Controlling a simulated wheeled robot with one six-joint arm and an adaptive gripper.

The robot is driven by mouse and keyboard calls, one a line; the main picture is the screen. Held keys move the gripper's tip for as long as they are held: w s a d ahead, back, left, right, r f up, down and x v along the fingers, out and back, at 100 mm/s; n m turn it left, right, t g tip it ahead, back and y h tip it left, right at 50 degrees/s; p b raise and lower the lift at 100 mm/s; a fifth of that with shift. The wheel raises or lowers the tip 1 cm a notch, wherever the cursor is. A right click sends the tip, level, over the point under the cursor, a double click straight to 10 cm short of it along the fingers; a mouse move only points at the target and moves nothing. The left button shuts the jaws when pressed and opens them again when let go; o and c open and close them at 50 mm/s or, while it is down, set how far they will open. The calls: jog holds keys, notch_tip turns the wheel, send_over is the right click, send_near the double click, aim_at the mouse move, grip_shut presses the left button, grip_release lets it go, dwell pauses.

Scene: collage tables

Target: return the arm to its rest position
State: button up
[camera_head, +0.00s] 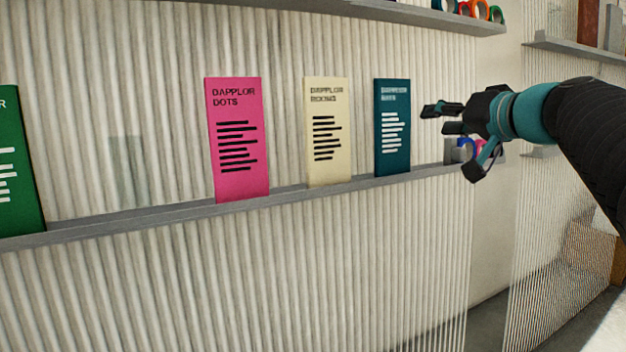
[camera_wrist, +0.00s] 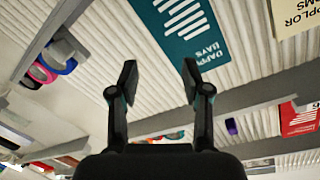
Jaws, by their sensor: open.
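My gripper (camera_head: 440,118) is at the right of the head view, at the end of my raised arm. Its fingers point left toward the teal card and look apart from it. In the wrist view my gripper (camera_wrist: 158,75) is open, with nothing between its two fingers. The teal card (camera_head: 392,128) stands upright on the grey ledge (camera_head: 290,198). The teal card also shows past the fingers in the wrist view (camera_wrist: 180,25).
A cream card (camera_head: 328,130), a pink card (camera_head: 238,140) and a green card (camera_head: 18,165) stand along the ledge against the ribbed wall (camera_head: 160,120). Coloured rings (camera_head: 468,150) sit at the ledge's right end, partly behind my gripper. An upper shelf (camera_head: 420,14) holds more rings.

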jog(key=s+a+f+m+g+h+p, duration=0.15)
jog(key=s+f+g, duration=0.35)
jog(key=f, duration=0.7)
jog(key=s+a+f+m+g+h+p, duration=0.1)
jog(key=s+a+f+g+h, duration=0.15)
jog(key=s+f, duration=0.7)
jog(key=s+a+f+n+g+h+p, duration=0.1)
jog(key=s+a+f+n+g+p, duration=0.1)
jog(key=s+f, duration=0.7)
jog(key=s+a+n+p, duration=0.1)
jog(key=s+n, duration=0.1)
jog(key=s, duration=0.2)
jog(key=shift+a+f+h, duration=0.2)
jog(key=shift+f+h, duration=0.1)
jog(key=shift+h, duration=0.1)
jog(key=shift+n, duration=0.25)
jog(key=shift+c, duration=0.6)
